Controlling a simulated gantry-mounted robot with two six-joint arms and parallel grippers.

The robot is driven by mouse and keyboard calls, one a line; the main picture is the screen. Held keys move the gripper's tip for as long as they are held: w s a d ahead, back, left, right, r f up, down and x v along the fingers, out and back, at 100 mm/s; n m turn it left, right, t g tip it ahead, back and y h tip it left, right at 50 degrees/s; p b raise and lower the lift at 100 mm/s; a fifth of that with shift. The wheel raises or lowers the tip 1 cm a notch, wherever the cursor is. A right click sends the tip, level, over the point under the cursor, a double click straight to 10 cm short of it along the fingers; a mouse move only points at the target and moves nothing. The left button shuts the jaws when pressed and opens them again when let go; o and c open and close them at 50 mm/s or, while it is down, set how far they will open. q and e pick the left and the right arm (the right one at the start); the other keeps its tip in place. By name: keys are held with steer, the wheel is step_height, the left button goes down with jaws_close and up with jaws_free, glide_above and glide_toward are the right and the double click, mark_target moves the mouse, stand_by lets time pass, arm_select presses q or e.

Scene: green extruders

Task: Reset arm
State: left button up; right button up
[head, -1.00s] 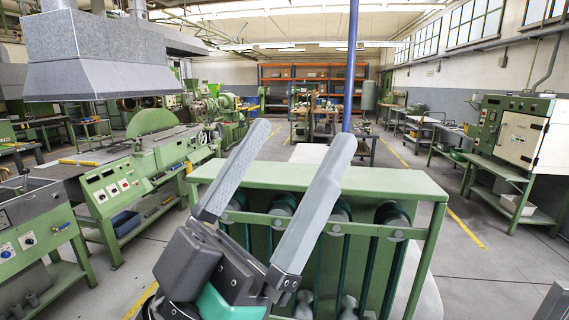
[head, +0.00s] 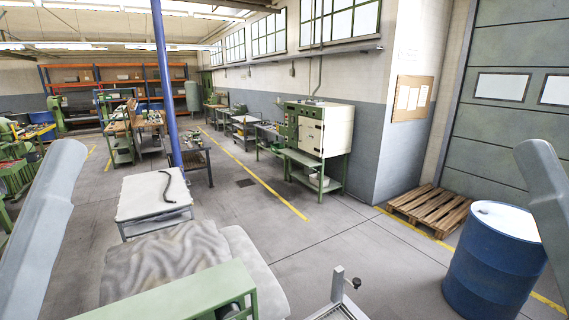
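A green frame (head: 180,295) and a wavy grey surface (head: 165,265) lie low in front. A white-topped table (head: 150,195) stands behind. A blue barrel (head: 485,275) and wooden pallet (head: 422,208) are right. A metal stand (head: 338,300) is low centre. Open floor lies between.

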arm_select(q)
step_height(320, 180, up, 9)
steer(key=p, duration=0.5)
arm_select(e)
step_height(320, 180, up, 9)
arm_select(q)
step_height(320, 180, down, 37)
steer(key=b, duration=3.7)
arm_select(e)
step_height(320, 180, down, 37)
arm_select(q)
steer(key=shift+f, duration=0.15)
arm_select(e)
steer(key=shift+f, duration=0.15)
